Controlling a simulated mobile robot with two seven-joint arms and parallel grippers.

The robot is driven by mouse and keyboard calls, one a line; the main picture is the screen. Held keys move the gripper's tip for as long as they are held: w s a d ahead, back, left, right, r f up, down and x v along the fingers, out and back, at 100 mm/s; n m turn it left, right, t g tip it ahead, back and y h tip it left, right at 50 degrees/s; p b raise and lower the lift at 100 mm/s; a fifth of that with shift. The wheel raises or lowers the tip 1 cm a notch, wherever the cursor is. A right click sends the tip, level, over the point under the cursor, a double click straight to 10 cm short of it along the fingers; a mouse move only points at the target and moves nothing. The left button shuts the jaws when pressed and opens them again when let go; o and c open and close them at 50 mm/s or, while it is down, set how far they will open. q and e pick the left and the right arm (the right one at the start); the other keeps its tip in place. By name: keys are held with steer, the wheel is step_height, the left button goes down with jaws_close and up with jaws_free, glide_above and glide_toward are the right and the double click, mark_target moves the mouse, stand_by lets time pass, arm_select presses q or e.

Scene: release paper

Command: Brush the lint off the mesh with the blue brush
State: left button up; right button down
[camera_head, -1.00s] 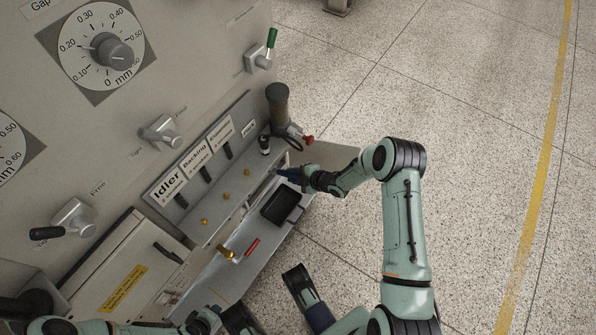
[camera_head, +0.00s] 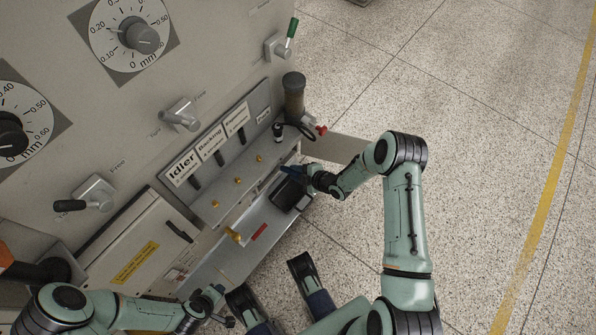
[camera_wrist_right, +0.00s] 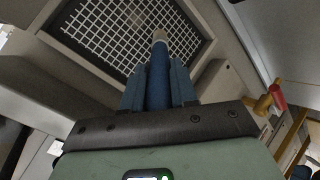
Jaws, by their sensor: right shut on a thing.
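My right gripper (camera_head: 308,174) is shut on the blue brush (camera_head: 289,170), at the right end of the machine's shelf. In the right wrist view the brush (camera_wrist_right: 158,78) stands between the two blue fingers of the gripper (camera_wrist_right: 159,88), its pale tip pointing at the mesh. The mesh (camera_wrist_right: 110,40) is a light wire grid over a dark opening in a beige frame. The tip overlaps its lower right part; contact cannot be told. No lint can be made out. The mesh cannot be made out in the head view. My left gripper (camera_head: 222,304) is low in the head view, its jaws unclear.
A black tray (camera_head: 286,196) sits just below the brush on the shelf. A brass knob (camera_head: 233,234) and a red piece (camera_head: 259,231) lie further left. A grey-brown cylinder (camera_head: 294,95) stands behind the gripper. The speckled floor (camera_head: 480,150) to the right is clear.

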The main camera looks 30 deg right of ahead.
steer(key=shift+s+d+p, duration=0.25)
steer(key=shift+s+d, duration=0.15)
steer(key=shift+s, duration=0.45)
steer(key=shift+s+d+p, duration=0.3)
steer(key=shift+s+d, duration=0.1)
steer(key=shift+s, duration=0.5)
steer(key=shift+s+d+p, duration=0.25)
steer(key=shift+s+d, duration=0.15)
steer(key=shift+s, duration=0.45)
steer(key=shift+s+d+p, duration=0.2)
steer(key=shift+s+d, duration=0.1)
steer(key=shift+s, duration=0.45)
steer(key=shift+s+d+p, duration=0.2)
steer(key=shift+s+d, duration=0.1)
steer(key=shift+s, duration=0.4)
